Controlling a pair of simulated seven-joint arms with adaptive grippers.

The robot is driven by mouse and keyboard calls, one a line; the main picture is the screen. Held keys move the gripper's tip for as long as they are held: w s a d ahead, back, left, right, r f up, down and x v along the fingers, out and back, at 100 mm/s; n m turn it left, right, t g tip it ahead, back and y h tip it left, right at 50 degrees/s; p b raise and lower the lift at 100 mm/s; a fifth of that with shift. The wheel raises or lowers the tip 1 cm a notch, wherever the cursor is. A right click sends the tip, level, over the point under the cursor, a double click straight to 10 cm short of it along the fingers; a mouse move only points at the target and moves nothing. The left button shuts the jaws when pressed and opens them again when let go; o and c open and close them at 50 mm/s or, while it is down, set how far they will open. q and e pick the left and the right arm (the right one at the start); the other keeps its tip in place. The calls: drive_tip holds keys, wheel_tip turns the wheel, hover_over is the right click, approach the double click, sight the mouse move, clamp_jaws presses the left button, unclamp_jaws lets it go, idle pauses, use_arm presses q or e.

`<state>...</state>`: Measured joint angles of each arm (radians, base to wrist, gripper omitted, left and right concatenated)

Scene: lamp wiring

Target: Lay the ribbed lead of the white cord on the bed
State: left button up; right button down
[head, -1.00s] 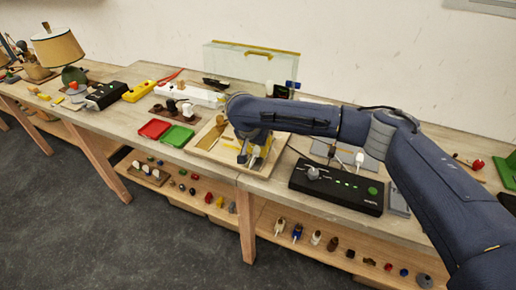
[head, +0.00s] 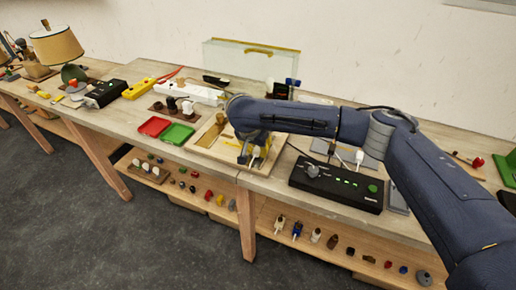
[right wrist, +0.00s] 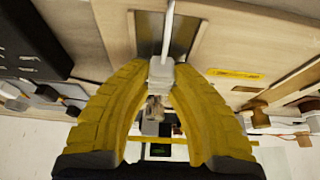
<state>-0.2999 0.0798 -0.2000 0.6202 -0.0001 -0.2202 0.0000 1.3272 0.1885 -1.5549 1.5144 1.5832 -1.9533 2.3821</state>
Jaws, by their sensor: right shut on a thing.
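My right gripper (head: 254,154) is low over the pale wooden tray (head: 203,139) in the middle of the bench. In the right wrist view its yellow fingers (right wrist: 161,75) are shut on a white piece of the white cord (right wrist: 168,33). The cord runs from it toward the top of that view, over a grey plate (right wrist: 184,35) set in pale wood. I cannot tell whether the cord touches the plate, or make out the ribs. The plate may be the bed. My left gripper is not in view.
A red tray (head: 154,126) and a green tray (head: 177,134) lie left of the wooden tray. A clear case (head: 250,61) stands behind. A lamp (head: 57,46) is at the far left.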

drive_tip(key=shift+f, duration=0.35)
idle(0.5)
drive_tip(key=c, duration=1.2)
unclamp_jaws()
drive_tip(key=shift+c, duration=0.2)
